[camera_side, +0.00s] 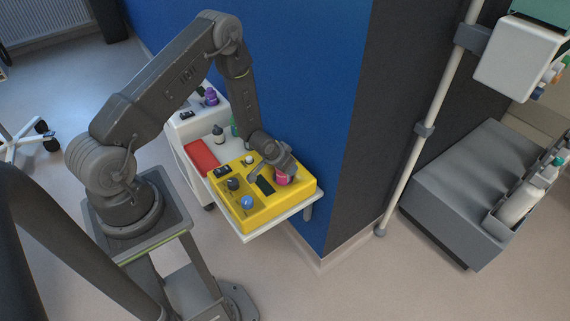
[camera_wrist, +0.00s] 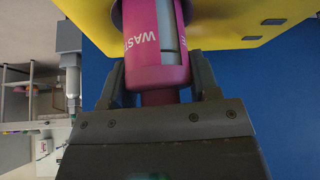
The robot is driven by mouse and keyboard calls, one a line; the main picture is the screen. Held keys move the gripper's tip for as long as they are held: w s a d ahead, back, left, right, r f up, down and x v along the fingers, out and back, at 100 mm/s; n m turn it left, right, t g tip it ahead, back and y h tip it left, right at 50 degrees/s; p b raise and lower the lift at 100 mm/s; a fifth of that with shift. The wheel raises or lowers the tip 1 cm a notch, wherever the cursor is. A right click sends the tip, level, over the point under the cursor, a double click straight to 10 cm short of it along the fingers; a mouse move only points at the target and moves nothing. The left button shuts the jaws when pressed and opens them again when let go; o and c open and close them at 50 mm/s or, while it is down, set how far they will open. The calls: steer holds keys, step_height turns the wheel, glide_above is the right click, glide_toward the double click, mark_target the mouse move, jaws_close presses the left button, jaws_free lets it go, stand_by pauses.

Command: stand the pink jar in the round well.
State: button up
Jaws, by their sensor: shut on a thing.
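The pink jar (camera_side: 282,177) is at the right part of the yellow tray (camera_side: 301,189) in the side view. In the wrist view the pink jar (camera_wrist: 158,62) fills the top middle, with pale lettering and a grey strip on its side. My gripper (camera_side: 279,168) is shut on the jar; in the wrist view its fingers (camera_wrist: 157,85) are on both sides of it. The jar's far end meets the yellow tray (camera_wrist: 225,20) in the wrist view.
The tray also holds a blue-topped item (camera_side: 247,202), a dark round item (camera_side: 233,184) and a white-topped item (camera_side: 249,160). A red pad (camera_side: 201,156), a white-bodied bottle (camera_side: 218,134) and a purple bottle (camera_side: 211,96) stand behind. The blue wall (camera_side: 305,90) is close behind the tray.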

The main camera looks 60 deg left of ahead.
steer(key=shift+f, duration=0.5)
steer(key=o, duration=0.7)
steer(key=shift+r, duration=0.1)
steer(key=shift+v, duration=5.45)
